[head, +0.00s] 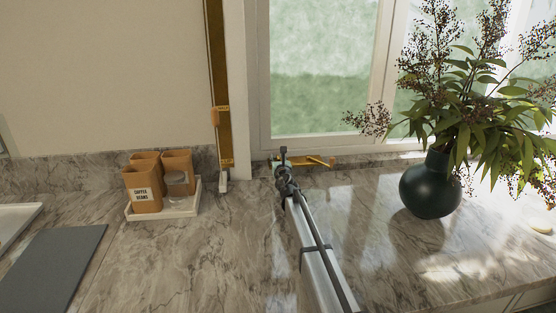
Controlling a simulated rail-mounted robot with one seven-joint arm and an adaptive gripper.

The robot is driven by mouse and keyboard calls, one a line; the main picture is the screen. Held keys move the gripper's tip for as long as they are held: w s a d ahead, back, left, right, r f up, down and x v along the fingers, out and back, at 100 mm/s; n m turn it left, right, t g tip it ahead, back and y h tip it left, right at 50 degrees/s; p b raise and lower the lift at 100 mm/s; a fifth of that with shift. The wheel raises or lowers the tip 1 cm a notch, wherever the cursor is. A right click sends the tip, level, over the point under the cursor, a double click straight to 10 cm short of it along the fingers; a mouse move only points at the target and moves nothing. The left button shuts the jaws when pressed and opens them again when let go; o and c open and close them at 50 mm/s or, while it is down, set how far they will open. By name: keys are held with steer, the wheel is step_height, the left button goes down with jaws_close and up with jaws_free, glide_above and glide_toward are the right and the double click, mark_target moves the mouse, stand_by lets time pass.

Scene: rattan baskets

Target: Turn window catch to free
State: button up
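A brass-yellow fitting with a slanted lever (318,161) sits low at the foot of the window frame, just above the marble counter; it looks like the window catch. Its left end is partly hidden behind my gripper (283,153). My gripper is at the far end of my arm, close to the left end of the fitting. I cannot tell whether it touches the fitting. The fingers are small and dark here, so their opening cannot be made out.
A dark vase (430,187) with leafy branches stands to the right, its twigs reaching toward the window. Orange canisters (143,190) sit on a white tray (163,211) at left. A grey board (52,270) lies front left. Counter beside my arm is clear.

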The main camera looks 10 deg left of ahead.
steer(key=v, duration=1.2)
